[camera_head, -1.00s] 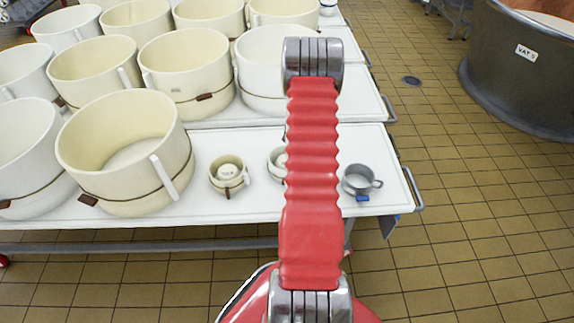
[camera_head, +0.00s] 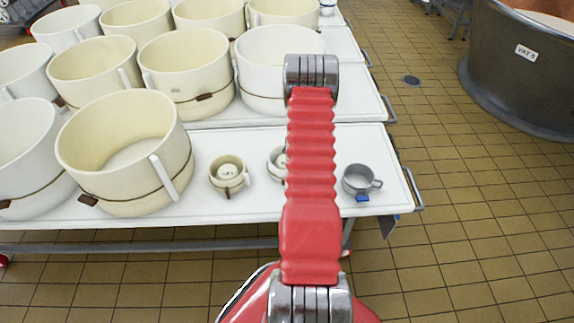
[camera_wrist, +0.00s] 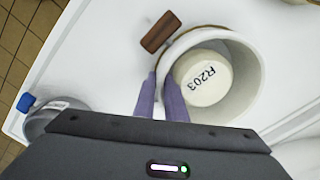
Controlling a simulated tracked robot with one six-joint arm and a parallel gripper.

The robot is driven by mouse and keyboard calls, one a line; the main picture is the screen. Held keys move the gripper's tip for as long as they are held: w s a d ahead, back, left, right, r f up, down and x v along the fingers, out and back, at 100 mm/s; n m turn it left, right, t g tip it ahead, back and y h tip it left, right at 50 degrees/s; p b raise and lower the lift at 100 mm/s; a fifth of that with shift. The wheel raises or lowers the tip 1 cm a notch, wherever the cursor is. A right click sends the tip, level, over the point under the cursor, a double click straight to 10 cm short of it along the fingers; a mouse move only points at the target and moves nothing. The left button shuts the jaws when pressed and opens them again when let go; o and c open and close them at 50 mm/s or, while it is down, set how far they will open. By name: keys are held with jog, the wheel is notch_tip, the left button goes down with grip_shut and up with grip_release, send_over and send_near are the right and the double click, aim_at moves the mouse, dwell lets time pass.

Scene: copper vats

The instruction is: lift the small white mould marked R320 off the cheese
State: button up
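The small white mould (camera_wrist: 247,88) fills the right of the wrist view. It stands upright on the white table, with a pale round cheese (camera_wrist: 205,78) inside. The marking on the cheese's top appears to read R203, not R320; no marking on the mould is legible. A brown tag (camera_wrist: 161,32) is at the mould's outer side. My gripper (camera_wrist: 159,76) has its two purple fingers a little apart at the near left rim, seemingly one on each side of the wall. Contact cannot be told. In the head view the white mould (camera_head: 274,163) is partly behind my arm, which hides the gripper.
A grey metal cup (camera_head: 357,180) with a blue tag stands right of my arm on the white table (camera_head: 255,205). A small cream mould (camera_head: 229,176) is to the left. Large cream and white moulds (camera_head: 128,150) crowd the left and back. A vat (camera_head: 520,75) stands far right.

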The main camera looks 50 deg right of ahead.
jog(key=shift+f, duration=0.75)
jog(key=shift+c, duration=0.4)
grip_shut()
jog(key=shift+r, duration=0.1)
notch_tip(320, 180, up, 10)
jog(key=shift+f, duration=0.1)
dwell(0.4)
dwell(0.6)
